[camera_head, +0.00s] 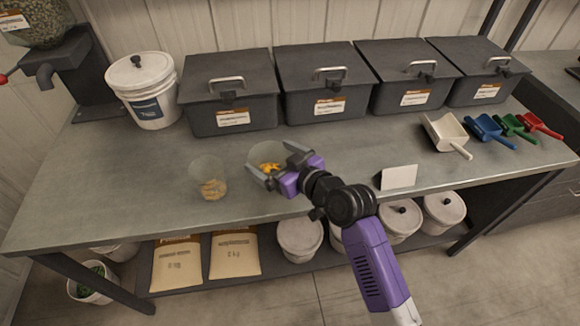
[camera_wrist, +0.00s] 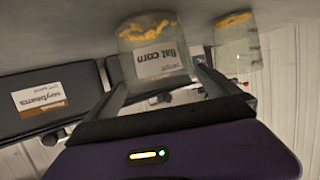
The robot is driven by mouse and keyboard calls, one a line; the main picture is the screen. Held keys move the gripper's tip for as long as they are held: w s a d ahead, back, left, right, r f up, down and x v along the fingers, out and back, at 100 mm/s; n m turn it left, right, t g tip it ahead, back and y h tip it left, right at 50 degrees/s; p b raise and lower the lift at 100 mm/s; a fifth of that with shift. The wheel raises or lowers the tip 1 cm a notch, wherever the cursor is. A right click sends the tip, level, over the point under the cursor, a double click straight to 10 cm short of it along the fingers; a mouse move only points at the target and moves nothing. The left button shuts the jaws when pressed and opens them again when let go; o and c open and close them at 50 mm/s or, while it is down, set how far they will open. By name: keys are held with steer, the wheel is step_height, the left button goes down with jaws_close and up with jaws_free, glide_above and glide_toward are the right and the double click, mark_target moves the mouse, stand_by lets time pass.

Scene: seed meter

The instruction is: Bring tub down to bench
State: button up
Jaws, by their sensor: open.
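A clear tub with yellow-orange kernels in it (camera_head: 264,152) is at the front middle of the bench (camera_head: 130,215). My gripper (camera_head: 274,164) is open, its two fingers on either side of this tub. In the wrist view the tub (camera_wrist: 150,58) shows upside down between and beyond the fingers, its base against or very near the grey bench top. I cannot tell if the fingers touch it. A second clear tub with pale yellow contents (camera_head: 209,181) stands to the left, apart from the gripper; it also shows in the wrist view (camera_wrist: 237,45).
Several dark lidded bins (camera_head: 232,95) line the back, with a white bucket (camera_head: 147,95) at their left. A blank white card (camera_head: 398,177) stands right of my gripper. Coloured scoops (camera_head: 487,130) lie at the right. The bench's left front is clear.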

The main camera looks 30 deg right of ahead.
steer(key=b+v, duration=0.1)
steer(key=v, duration=0.9)
steer(key=shift+s, duration=0.25)
steer(key=s+f+m+h, duration=0.2)
steer(key=s+f, duration=0.2)
steer(key=s, duration=0.5)
steer(key=s+f+m+h, duration=0.1)
steer(key=s+f, duration=0.2)
steer(key=s, duration=0.5)
steer(key=a+v, duration=0.2)
steer(key=v, duration=1.4)
steer(key=shift+s+a+r+t, duration=0.2)
steer(key=shift+a+r+t, duration=0.05)
steer(key=shift+a+t, duration=0.05)
